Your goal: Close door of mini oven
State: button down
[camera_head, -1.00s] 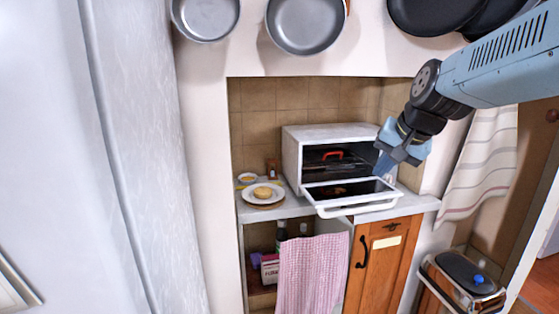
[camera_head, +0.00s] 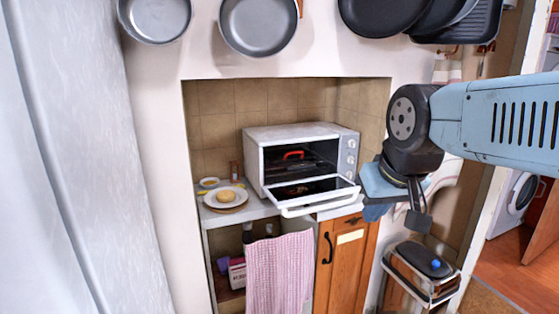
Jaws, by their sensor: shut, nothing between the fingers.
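The white mini oven (camera_head: 300,135) stands on the counter in the tiled alcove. Its door (camera_head: 315,193) is open, folded down toward me at the front and tilted, with the white handle bar (camera_head: 320,202) at its outer edge. A red-handled thing (camera_head: 293,154) shows inside the dark cavity. My gripper (camera_head: 417,222) is shut and empty. It hangs to the right of the oven door, apart from it in the picture. Part of the gripper is hidden by my wrist.
A plate with a bun (camera_head: 226,197) sits on the counter left of the oven. A pink checked cloth (camera_head: 280,272) hangs below, beside a wooden cupboard door (camera_head: 340,258). A chrome bin (camera_head: 422,272) stands at the lower right. Pans (camera_head: 258,22) hang above.

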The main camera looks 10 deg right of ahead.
aim_at(284, 197)
jog(key=z, duration=0.8)
jog(key=k, duration=1.05)
jog(key=u, duration=0.65)
jog(key=i, duration=1)
